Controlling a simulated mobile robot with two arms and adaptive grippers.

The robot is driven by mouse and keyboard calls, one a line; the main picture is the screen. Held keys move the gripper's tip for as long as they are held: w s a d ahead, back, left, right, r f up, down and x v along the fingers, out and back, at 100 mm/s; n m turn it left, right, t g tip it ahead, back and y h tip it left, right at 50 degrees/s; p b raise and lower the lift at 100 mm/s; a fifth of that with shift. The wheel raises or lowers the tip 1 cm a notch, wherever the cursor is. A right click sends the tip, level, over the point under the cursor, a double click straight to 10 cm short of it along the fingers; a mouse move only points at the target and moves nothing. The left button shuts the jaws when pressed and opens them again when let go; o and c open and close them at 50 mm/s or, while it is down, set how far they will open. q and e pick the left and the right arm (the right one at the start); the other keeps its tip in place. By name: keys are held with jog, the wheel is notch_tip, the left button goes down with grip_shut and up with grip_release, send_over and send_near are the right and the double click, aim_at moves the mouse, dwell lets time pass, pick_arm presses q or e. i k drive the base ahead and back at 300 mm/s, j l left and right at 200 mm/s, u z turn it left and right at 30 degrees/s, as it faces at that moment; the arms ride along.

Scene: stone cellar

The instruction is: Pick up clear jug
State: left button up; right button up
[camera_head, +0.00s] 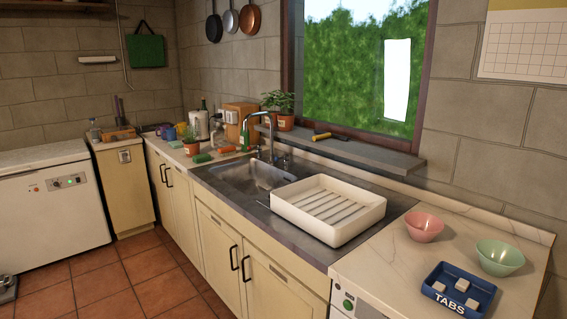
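I cannot make out a clear jug for certain. A small, pale see-through vessel (94,130) stands at the far left end of the counter, beside a wooden block; it is too small to tell whether it is a jug. Neither of my grippers shows in the head view.
A white dish rack (328,207) stands right of the sink (253,174). A pink bowl (424,227), a green bowl (499,257) and a blue tabs tray (459,289) are on the right counter. Mugs and potted plants crowd the far counter. The tiled floor (125,275) is mostly clear.

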aim_at(219, 136)
jog(key=i+j+z, duration=0.15)
jog(key=i, duration=0.25)
jog(key=i+j+z, duration=0.1)
jog(key=i+j, duration=0.3)
jog(key=i+j+u, duration=1)
jog(key=i+u, duration=0.15)
jog(key=i, duration=0.15)
jog(key=i+j, duration=0.1)
jog(key=i, duration=0.35)
jog(key=i+j, duration=0.15)
jog(key=i, duration=0.35)
jog(key=i+j, duration=0.1)
jog(key=i, duration=0.35)
